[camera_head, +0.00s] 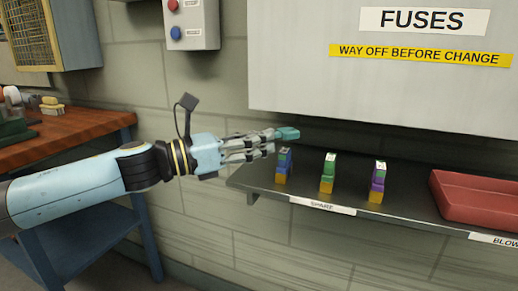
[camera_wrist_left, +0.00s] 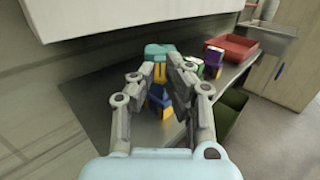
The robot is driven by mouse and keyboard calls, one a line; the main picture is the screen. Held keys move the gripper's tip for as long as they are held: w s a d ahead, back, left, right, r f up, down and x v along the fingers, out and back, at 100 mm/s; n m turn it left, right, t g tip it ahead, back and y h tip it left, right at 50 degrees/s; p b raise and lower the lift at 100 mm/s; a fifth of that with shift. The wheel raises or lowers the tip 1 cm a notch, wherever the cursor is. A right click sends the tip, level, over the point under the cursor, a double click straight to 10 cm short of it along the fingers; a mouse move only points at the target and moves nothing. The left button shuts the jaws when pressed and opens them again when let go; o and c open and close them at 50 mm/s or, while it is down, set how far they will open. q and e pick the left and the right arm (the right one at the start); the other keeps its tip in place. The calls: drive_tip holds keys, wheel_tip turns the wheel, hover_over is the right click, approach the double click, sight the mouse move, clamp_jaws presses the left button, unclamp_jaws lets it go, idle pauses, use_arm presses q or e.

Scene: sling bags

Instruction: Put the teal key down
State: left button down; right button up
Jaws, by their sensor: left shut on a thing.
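The teal key (camera_head: 288,133) is at the fingertips of my left gripper (camera_head: 272,138), which is shut on it. The gripper holds it above the left end of the grey shelf (camera_head: 340,213), beside the top of the leftmost coloured stack (camera_head: 283,166). In the left wrist view the teal key (camera_wrist_left: 158,49) shows just beyond the fingertips (camera_wrist_left: 166,68). A blue and yellow stack (camera_wrist_left: 157,96) shows below and between the fingers there. My right gripper is in neither view.
Two more stacks, the middle one (camera_head: 328,173) and the right one (camera_head: 378,182), stand along the shelf. A red tray (camera_head: 475,203) lies at its right. The grey fuse cabinet (camera_head: 390,85) hangs above. A wooden bench (camera_head: 75,135) stands at the left.

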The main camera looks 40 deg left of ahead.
use_arm(q)
drive_tip(key=shift+f, duration=0.45)
drive_tip(key=shift+f+b, duration=0.45)
drive_tip(key=shift+f, duration=0.15)
drive_tip(key=c, duration=1.4)
unclamp_jaws()
drive_tip(key=shift+o, duration=0.2)
